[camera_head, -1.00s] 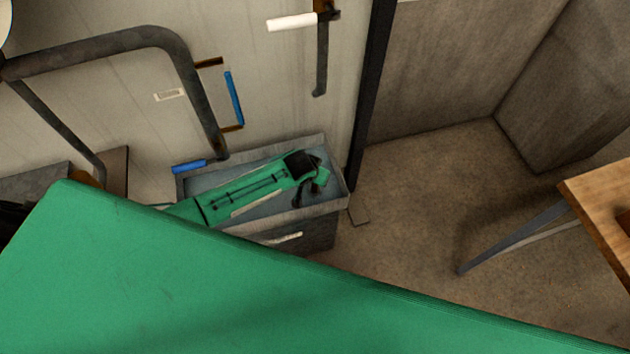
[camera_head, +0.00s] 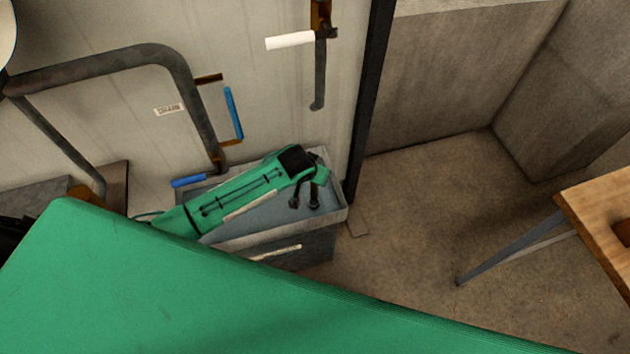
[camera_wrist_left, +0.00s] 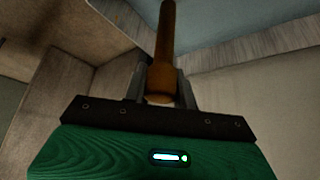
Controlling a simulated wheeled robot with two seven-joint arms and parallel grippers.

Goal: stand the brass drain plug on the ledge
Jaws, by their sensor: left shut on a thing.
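My left gripper (camera_head: 305,203) is over the grey basin (camera_head: 280,232) in the head view, with its fingers pointing down. In the left wrist view, my left gripper (camera_wrist_left: 163,88) is shut on a brass-brown rod, the drain plug (camera_wrist_left: 166,40), whose shaft extends away from the fingers. The lower end of the plug is between the fingers and partly hidden by them. In the head view the plug is too small and dark to tell from the fingers. I cannot tell for sure which edge is the ledge. My right gripper is not in view.
A thick grey pipe (camera_head: 110,66) bends down the wall left of the basin. A blue handle (camera_head: 234,112) and a white-handled lever (camera_head: 290,41) are on the wall. A wooden table (camera_head: 598,215) stands at the right. The floor (camera_head: 430,220) between is clear.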

